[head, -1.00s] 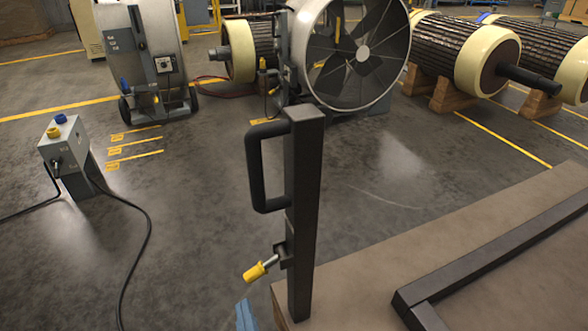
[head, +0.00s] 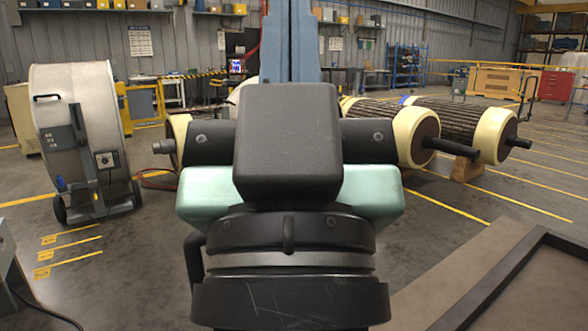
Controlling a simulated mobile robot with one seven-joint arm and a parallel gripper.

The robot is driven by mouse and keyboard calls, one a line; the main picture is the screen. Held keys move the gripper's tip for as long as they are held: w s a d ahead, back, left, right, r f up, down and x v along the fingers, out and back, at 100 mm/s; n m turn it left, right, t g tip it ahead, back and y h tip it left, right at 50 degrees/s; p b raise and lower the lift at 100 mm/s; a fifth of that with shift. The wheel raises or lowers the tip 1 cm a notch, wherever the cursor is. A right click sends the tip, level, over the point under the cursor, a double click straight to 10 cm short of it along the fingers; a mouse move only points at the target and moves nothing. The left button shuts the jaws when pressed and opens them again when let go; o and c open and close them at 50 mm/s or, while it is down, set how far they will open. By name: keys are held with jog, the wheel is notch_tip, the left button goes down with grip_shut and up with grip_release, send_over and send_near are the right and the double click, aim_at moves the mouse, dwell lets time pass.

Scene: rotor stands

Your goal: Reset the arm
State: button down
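My own arm fills the middle of the head view, with a dark block, a green-teal section, a scratched dark base ring and a blue link rising out of the top of the picture. No gripper fingers show. A dark curved bar (head: 193,262) shows just left of my arm; it may be the handle of the dark post, which is otherwise hidden behind the arm.
A large drum fan (head: 80,125) on wheels stands at left. Rotors (head: 455,130) with cream bands rest on wooden stands (head: 465,167) at right. A brown platform with a dark frame (head: 500,270) lies at lower right. Grey floor is open between.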

notch_tip(320, 180, up, 37)
jog(key=p, duration=3.6)
jog(key=shift+s, duration=0.25)
jog(key=c, duration=1.5)
grip_release()
jog(key=shift+r+p, duration=0.2)
jog(key=shift+p, duration=0.2)
jog(key=shift+c, duration=0.2)
jog(key=shift+o, duration=1.3)
jog(key=o, duration=0.5)
jog(key=shift+c, duration=0.2)
jog(key=shift+d, duration=0.2)
